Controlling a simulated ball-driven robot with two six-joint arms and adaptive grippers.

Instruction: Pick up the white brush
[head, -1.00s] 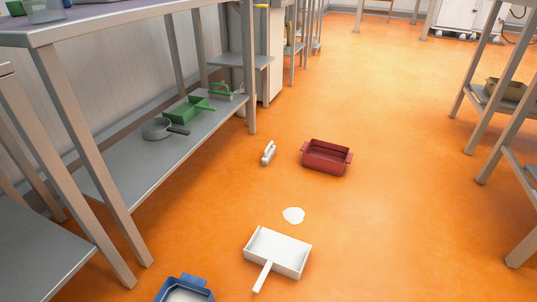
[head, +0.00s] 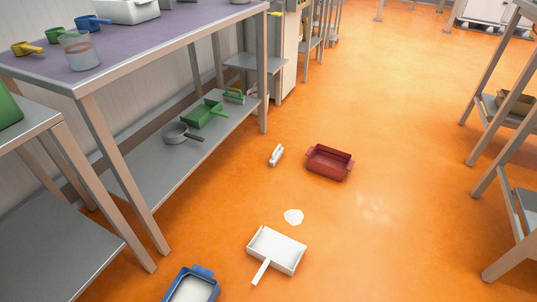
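The white brush (head: 276,155) lies on the orange floor near the middle of the head view. It is small and pale, to the left of a red tray and close to the shelf table's leg. Neither my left gripper nor my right gripper shows in the head view.
A red tray (head: 329,162), a white dustpan (head: 277,250), a white spill (head: 293,217) and a blue bin (head: 192,287) are on the floor. A metal table (head: 170,165) with a lower shelf stands left; racks (head: 492,115) stand right.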

